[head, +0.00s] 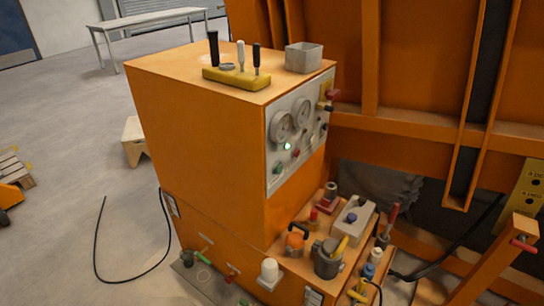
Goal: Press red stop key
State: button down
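An orange cabinet (200,150) stands in the middle of the head view. Its right-hand face carries a pale control panel (310,128), seen at a steep angle. A small red key (296,153) sits low on this panel, between a green key (278,168) to its left and darker controls to its right. A lit green lamp (287,146) is just above and left of the red key. I cannot read any label on it or tell whether it is pressed. My gripper is not in view, and nothing covers the red key.
Two round gauges (282,127) sit above the keys. A red-handled part (332,95) sticks out at the panel's upper right. A yellow block with upright tools (236,78) and a grey box (303,57) stand on top. A cluttered lower ledge (294,266) lies below the panel.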

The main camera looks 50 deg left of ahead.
aim_at(297, 152)
jog(key=u, duration=2.5)
jog(key=i, duration=1)
jog(key=u, duration=0.05)
